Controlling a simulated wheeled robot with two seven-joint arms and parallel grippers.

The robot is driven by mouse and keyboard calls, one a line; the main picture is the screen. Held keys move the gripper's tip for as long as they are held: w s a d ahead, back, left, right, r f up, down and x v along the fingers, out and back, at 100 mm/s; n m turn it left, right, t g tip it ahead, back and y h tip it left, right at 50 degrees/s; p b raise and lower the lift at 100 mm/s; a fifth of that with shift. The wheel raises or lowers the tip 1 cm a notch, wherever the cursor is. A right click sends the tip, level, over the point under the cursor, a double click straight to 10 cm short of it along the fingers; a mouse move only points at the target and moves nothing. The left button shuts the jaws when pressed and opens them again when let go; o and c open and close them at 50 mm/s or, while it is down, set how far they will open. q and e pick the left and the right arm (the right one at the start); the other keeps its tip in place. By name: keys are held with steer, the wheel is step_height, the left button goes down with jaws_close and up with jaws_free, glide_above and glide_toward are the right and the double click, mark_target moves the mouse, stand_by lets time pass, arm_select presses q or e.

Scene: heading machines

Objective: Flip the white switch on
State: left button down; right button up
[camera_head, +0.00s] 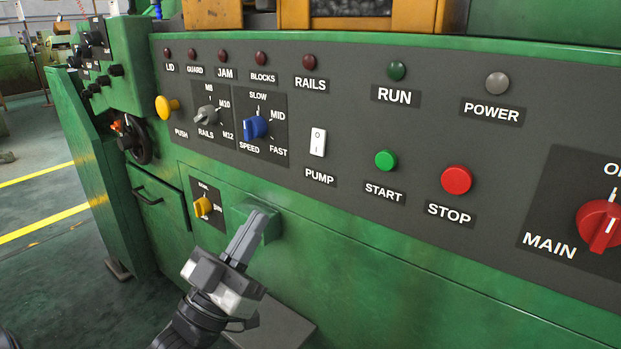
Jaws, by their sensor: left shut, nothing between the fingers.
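The white switch (318,142) is a small upright rocker on the dark control panel, above the label PUMP. It bears a "0" mark at the top and an "I" mark lower down. Which side is pressed in is too small to tell. My left gripper (259,222) is shut and empty. It points up toward the panel, below and to the left of the switch, in front of the green machine front. It appears apart from the switch. My right gripper is not in view.
Near the switch are a blue SPEED knob (255,128), a green START button (386,160) and a red STOP button (457,180). A yellow knob (203,207) sits left of my gripper. A red MAIN knob (601,225) is at the right edge. Open floor lies at left.

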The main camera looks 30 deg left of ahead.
arm_select(q)
steer(key=shift+r, duration=0.1)
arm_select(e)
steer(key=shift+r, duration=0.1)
arm_select(q)
steer(key=p, duration=0.1)
glide_toward(317, 145)
step_height(317, 145, up, 4)
steer(key=w, duration=0.4)
steer(key=shift+w+d+f, duration=0.15)
steer(key=shift+w+f, duration=0.05)
steer(key=shift+w, duration=0.05)
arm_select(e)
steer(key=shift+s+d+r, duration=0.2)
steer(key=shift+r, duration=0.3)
